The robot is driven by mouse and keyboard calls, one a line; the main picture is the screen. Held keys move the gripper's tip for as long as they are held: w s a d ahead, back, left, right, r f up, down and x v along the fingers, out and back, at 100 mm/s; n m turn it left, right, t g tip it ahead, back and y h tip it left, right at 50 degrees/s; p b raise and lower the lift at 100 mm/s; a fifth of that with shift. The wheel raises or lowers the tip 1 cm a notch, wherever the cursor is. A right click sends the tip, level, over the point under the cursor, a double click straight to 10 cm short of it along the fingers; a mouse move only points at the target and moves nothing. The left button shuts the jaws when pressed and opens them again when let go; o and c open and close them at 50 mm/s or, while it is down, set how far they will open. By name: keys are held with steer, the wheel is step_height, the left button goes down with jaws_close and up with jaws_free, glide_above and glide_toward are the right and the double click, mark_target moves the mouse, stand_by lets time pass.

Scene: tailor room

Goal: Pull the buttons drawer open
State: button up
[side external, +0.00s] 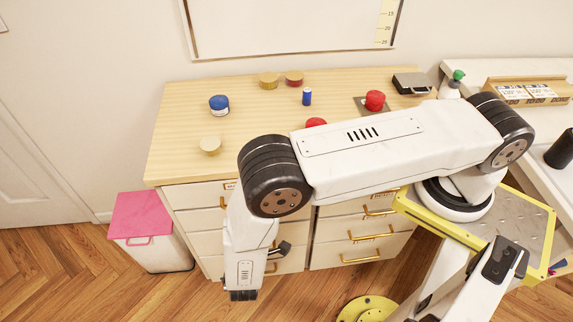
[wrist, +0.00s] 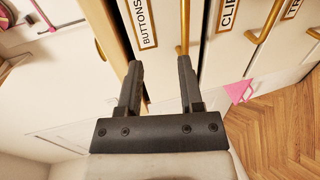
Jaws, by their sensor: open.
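The buttons drawer (wrist: 152,52) is in the wrist view, its "BUTTONS" label (wrist: 143,22) turned sideways. A brass bar handle (wrist: 183,28) runs beside the label, to its right, and looks like this drawer's handle. The drawer front looks flush with its neighbours. My gripper (wrist: 161,68) is open, with nothing held between its two dark fingers. The right fingertip is close to the handle's lower end in the picture; I cannot tell whether they touch. In the side view my gripper (side external: 282,249) is low in front of the left drawer column, and my arm hides much of that column.
The "CLIP" drawer label (wrist: 228,15) and another brass handle (wrist: 266,22) lie to the right. In the side view, a white bin with a pink lid (side external: 142,214) stands left of the cabinet. Jars and tins stand on the wooden top (side external: 180,110). The floor in front looks clear.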

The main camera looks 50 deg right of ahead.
steer(key=shift+f, duration=1.65)
steer(key=shift+w+d, duration=0.1)
steer(key=shift+x, duration=3.75)
jaws_close()
